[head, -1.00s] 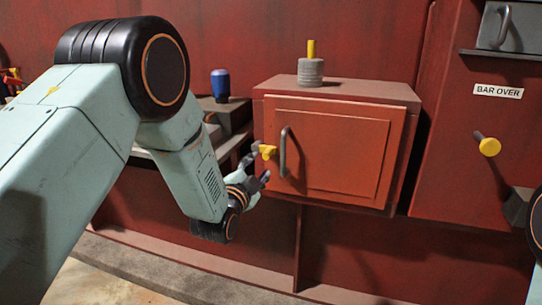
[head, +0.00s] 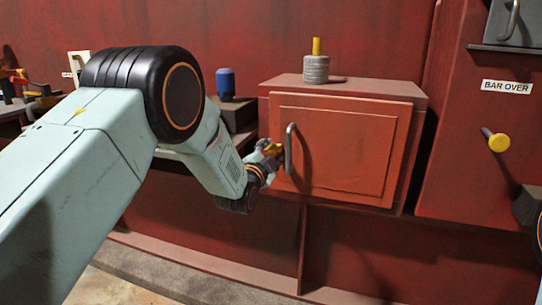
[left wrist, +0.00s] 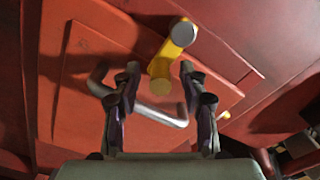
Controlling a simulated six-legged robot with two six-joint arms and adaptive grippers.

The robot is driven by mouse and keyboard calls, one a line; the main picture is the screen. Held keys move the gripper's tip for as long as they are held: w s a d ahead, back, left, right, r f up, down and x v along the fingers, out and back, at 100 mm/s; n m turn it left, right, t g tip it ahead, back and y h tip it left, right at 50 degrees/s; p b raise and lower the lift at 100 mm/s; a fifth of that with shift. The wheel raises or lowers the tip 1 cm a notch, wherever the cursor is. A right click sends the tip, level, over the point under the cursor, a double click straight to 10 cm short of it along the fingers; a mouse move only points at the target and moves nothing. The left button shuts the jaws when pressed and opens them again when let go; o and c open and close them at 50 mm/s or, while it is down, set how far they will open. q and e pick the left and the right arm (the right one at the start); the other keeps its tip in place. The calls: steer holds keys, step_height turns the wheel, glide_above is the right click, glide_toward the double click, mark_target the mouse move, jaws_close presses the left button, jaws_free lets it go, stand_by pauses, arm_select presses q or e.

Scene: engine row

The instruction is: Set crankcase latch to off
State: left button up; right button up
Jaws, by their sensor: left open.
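The crankcase door (head: 340,150) is a red panel on a box, and it is closed. A yellow latch (left wrist: 172,48) with a pale round end sits by the door's edge. In the head view the latch (head: 273,149) is partly hidden by my left gripper (head: 268,155). A grey bar handle (head: 289,149) is on the door beside it. In the left wrist view my left gripper (left wrist: 159,68) is open, its fingertips on either side of the latch's lower end in the picture. The handle (left wrist: 150,112) crosses between the fingers. I cannot tell whether they touch the latch.
A grey cylinder with a yellow stem (head: 316,67) stands on the box. A blue-topped cylinder (head: 225,84) stands on a ledge to its left. At right are a "BAR OVER" label (head: 506,87) and a yellow knob (head: 498,142). The wall below the box is clear.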

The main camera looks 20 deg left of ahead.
arm_select(q)
jaws_close()
stand_by(0.4)
